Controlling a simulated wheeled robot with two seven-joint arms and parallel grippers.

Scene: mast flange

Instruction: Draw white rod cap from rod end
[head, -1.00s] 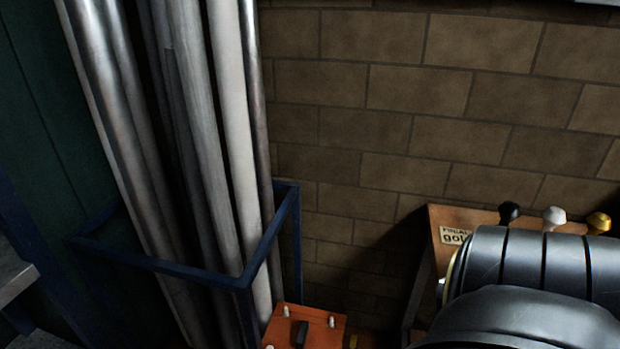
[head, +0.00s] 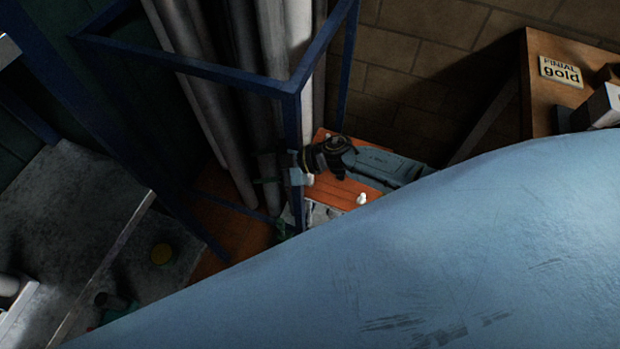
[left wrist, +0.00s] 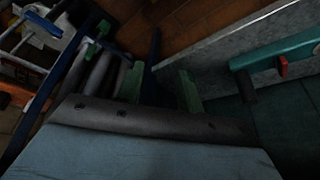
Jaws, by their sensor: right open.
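Several long metal and white rods (head: 240,90) stand in a blue frame in the head view. Their lower ends are dark, and I cannot pick out the white rod cap for sure. My right gripper (head: 268,181) is open beside the frame's front post, close to the lower part of the rods. It seems to show at the upper left of the left wrist view (left wrist: 95,40). My left gripper (left wrist: 160,90) has its two green fingers apart in the left wrist view, with nothing seen between them; rods lie just left of it.
The blue frame (head: 215,70) stands around the rods. An orange box (head: 345,192) with a white knob is behind my right wrist. A grey slab (head: 75,215) lies at left. A wooden stand (head: 550,95) with a "gold" label is at right. My own blue arm link covers the lower right.

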